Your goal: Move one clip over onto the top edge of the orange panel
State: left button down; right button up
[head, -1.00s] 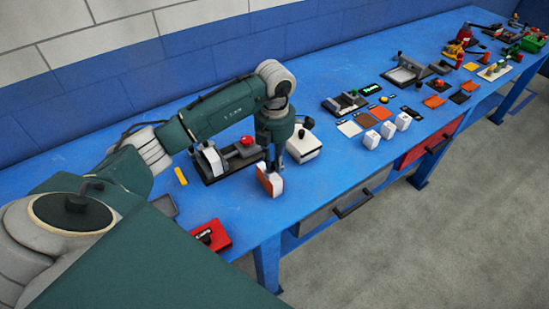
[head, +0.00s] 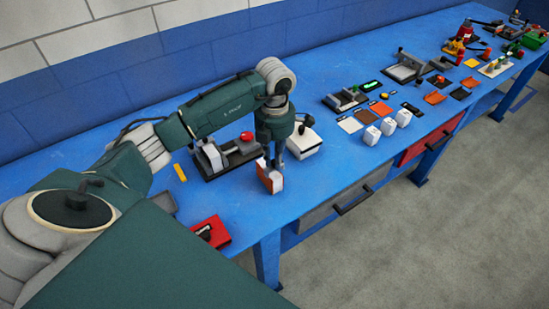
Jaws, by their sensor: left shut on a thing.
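My left gripper (head: 272,164) points down over the front part of the blue bench and is shut on a small orange-and-white piece (head: 264,178). The piece is upright, with an orange-brown face on the left and a white part on the right. I cannot tell whether it is one part or a white clip against the orange panel, nor whether it touches the bench. The fingertips partly hide its top. Several small white blocks (head: 388,127) stand in a row to the right; I cannot tell whether they are clips. My right gripper is not in view.
Behind the gripper are a dark fixture with a red knob (head: 246,137) and a white box (head: 305,143). A red block (head: 210,234) lies at the front left. Flat orange and white plates (head: 350,125) lie to the right. The bench (head: 320,185) is clear right of the gripper.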

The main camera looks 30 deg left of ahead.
pick_arm(q)
jog(key=shift+f, duration=0.1)
jog(key=shift+f+b, duration=0.6)
jog(key=shift+f, duration=0.1)
dwell(0.4)
jog(key=shift+f+b, duration=0.45)
jog(key=shift+f+b, duration=0.35)
jog(key=shift+b, duration=0.1)
dwell(0.6)
dwell(0.4)
jog(key=c, duration=1.3)
grip_release()
